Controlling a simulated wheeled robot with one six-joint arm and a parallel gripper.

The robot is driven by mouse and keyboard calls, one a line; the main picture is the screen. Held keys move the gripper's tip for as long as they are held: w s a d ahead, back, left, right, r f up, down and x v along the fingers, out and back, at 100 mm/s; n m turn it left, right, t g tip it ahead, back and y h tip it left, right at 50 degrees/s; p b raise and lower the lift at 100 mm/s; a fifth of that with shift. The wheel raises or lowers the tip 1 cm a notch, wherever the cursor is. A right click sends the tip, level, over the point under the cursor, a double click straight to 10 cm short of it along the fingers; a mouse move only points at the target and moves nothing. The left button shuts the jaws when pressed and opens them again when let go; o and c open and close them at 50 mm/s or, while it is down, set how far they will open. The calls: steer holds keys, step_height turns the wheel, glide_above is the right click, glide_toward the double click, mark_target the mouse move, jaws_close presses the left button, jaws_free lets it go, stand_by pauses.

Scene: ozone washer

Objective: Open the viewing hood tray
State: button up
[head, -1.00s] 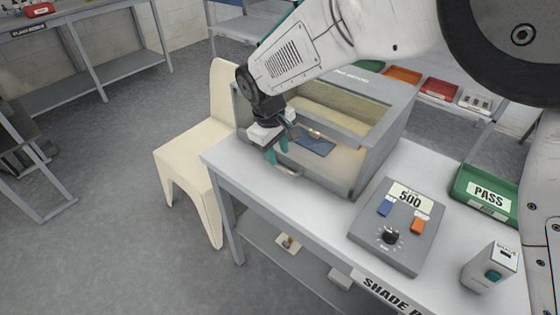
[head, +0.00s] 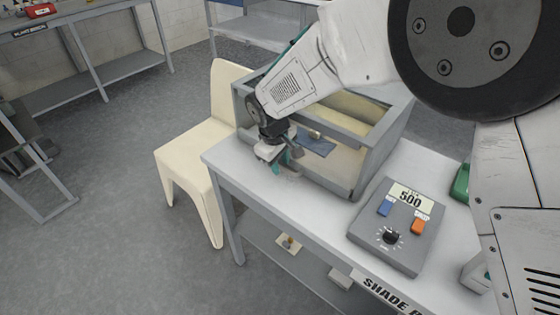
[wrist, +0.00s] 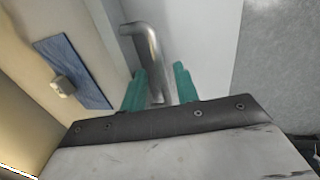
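The viewing hood (head: 372,160) is a grey box with a window in its top, standing on the white-topped bench. Its front opening shows a pale tray surface (wrist: 100,50) with a blue cloth-like piece (head: 315,142) and a small light block (wrist: 64,86) on it. A bent metal handle (wrist: 150,55) shows in the wrist view. My gripper (head: 283,160) is at the hood's front left; its green fingertips (wrist: 160,86) stand apart with the handle between them. A gap shows at the right finger. In the head view my gripper mostly hides the handle.
A control box (head: 395,222) reading 500 with blue and orange buttons stands right of the hood. A cream chair (head: 195,150) stands close to the bench's left side. The bench top (head: 250,180) is clear before the hood's front.

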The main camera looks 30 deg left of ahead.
jaws_close()
steer(key=shift+s, duration=0.1)
steer(key=s+a, duration=0.2)
steer(key=s, duration=0.9)
steer(key=s+a, duration=0.2)
steer(key=s, duration=0.9)
steer(key=shift+s+a, duration=0.2)
steer(key=shift+o, duration=1)
jaws_free()
step_height(320, 180, up, 8)
steer(key=s, duration=0.1)
steer(key=shift+s+a, duration=0.2)
steer(key=shift+s, duration=0.1)
